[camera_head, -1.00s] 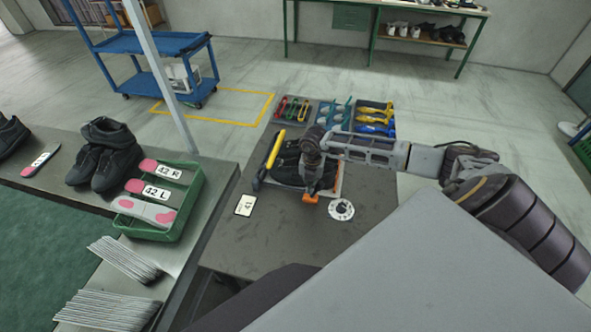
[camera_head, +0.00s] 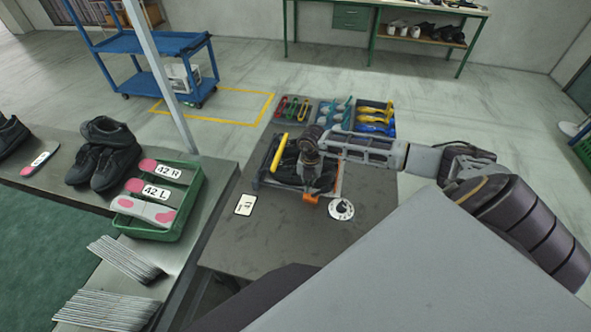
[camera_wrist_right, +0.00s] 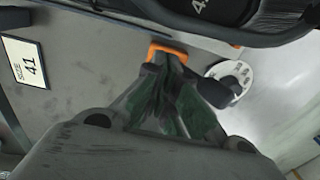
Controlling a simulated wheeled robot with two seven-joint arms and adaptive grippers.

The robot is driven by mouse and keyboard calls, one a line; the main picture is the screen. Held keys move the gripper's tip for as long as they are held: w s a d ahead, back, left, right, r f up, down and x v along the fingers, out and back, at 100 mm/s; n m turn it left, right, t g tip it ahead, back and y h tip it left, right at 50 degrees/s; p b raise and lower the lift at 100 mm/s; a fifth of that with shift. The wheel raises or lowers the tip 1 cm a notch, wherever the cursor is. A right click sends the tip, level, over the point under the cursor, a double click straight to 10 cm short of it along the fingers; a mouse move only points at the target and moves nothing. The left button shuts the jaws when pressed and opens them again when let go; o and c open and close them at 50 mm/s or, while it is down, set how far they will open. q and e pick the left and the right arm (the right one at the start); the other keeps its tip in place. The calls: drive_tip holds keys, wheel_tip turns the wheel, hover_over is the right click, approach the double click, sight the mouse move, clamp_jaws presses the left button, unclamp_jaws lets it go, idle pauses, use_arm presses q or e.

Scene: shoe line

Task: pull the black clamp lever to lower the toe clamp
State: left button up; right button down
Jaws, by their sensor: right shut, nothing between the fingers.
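A black shoe (camera_head: 288,166) lies in a low fixture on the dark table, with a yellow bar (camera_head: 278,152) along its left side. In the right wrist view the shoe (camera_wrist_right: 235,12) shows at the top edge. My right gripper (camera_head: 313,188) is over the fixture's near right part, largely hiding it. In the right wrist view its fingers (camera_wrist_right: 172,68) are shut and empty, close to an orange part (camera_wrist_right: 166,48). A black knob-like piece (camera_wrist_right: 217,94), apparently the clamp lever, is just right of the fingers; contact is unclear. The toe clamp cannot be told apart. My left gripper is out of view.
A white dial (camera_head: 341,209) lies right of the gripper, and a size 41 card (camera_head: 245,205) lies left. Tool trays (camera_head: 335,115) stand behind the fixture. A green crate of insoles (camera_head: 190,215) sits on the left bench. The table front is clear.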

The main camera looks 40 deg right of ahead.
drive_tip(key=shift+w+a, duration=0.2)
drive_tip(key=shift+a, duration=0.05)
idle(0.4)
wheel_tip(320, 180, up, 9)
drive_tip(key=p, duration=0.5)
idle(1.1)
idle(0.7)
